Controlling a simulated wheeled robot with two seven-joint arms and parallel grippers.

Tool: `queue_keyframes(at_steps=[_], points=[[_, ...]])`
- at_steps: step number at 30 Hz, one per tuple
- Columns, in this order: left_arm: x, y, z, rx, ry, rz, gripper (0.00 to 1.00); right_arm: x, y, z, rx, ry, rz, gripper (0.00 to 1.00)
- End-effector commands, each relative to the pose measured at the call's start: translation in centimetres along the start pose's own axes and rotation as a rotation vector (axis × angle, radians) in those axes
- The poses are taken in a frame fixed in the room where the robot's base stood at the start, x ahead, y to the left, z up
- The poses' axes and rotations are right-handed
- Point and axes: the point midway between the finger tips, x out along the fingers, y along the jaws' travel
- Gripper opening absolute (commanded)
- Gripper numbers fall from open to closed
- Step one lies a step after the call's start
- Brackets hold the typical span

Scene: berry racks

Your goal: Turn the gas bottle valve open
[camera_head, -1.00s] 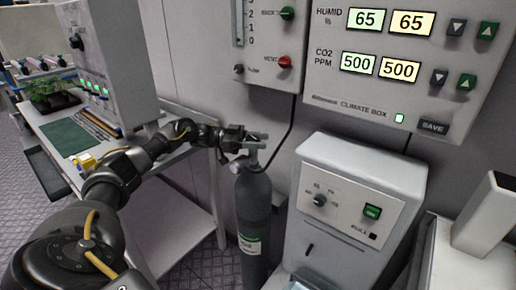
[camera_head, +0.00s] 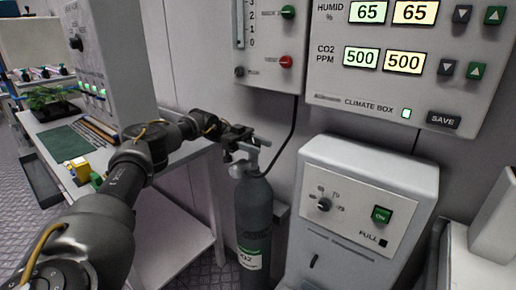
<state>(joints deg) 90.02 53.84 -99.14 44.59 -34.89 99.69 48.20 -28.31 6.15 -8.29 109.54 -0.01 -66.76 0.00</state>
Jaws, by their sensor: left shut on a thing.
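The gas bottle (camera_head: 254,215) is a dark grey cylinder with a green and white label, standing upright on the floor against the wall. Its valve (camera_head: 262,143) is a light grey fitting with a bar on top of the bottle. My left gripper (camera_head: 246,141) reaches in from the left at the valve and is shut on it. The fingers partly hide the valve, and I cannot tell how far it is turned. My right gripper is not in view.
A white cabinet (camera_head: 340,259) with a knob stands just right of the bottle. The climate box (camera_head: 395,88) hangs on the wall above. A white table (camera_head: 150,202) with a plant (camera_head: 48,98) and a green mat (camera_head: 66,144) stands at left, under my arm.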

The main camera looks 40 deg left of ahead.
Motion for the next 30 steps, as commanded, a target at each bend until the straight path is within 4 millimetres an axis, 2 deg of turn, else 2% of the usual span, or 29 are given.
queue_keyframes(at_steps=[12,29,30], points=[[0.1,0.3,0.1,-0.001,0.001,0.156,0.20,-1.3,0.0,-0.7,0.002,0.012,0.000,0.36],[0.1,0.4,0.2,-0.005,0.002,0.184,0.20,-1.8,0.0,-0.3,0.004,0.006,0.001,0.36],[0.1,0.4,0.2,-0.005,0.002,0.184,0.46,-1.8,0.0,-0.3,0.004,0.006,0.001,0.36]])
